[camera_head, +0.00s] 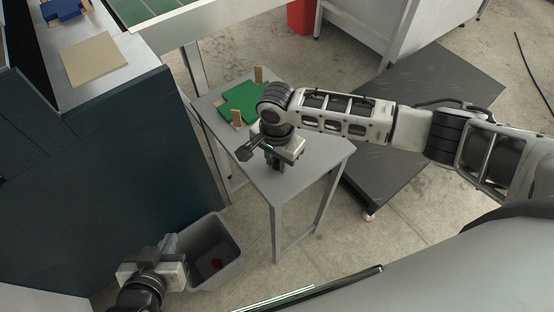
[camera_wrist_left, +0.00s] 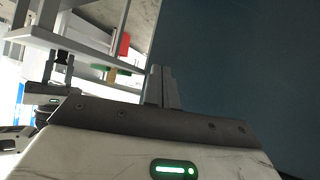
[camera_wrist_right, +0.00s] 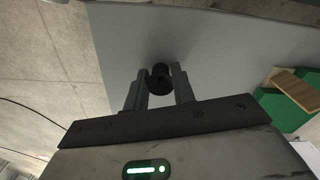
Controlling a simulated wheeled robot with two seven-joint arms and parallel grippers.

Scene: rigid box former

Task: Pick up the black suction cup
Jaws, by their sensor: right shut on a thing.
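The black suction cup (camera_wrist_right: 160,76) is a small dark cylinder between the two fingers of my right gripper (camera_wrist_right: 161,85) in the right wrist view. My right gripper is shut on it, over the small grey table. In the head view my right gripper (camera_head: 277,163) points down above the table, and its wrist hides most of the cup there. My left gripper (camera_head: 167,243) is low at the lower left, beside the grey bin. In the left wrist view its fingers (camera_wrist_left: 161,84) are together with nothing between them.
The grey table (camera_head: 315,160) holds a green cross-shaped piece (camera_head: 243,100) with tan upright blocks. A grey bin (camera_head: 222,250) with a small red thing inside stands on the floor. A dark blue cabinet (camera_head: 120,150) with a tan board (camera_head: 94,60) on top stands left.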

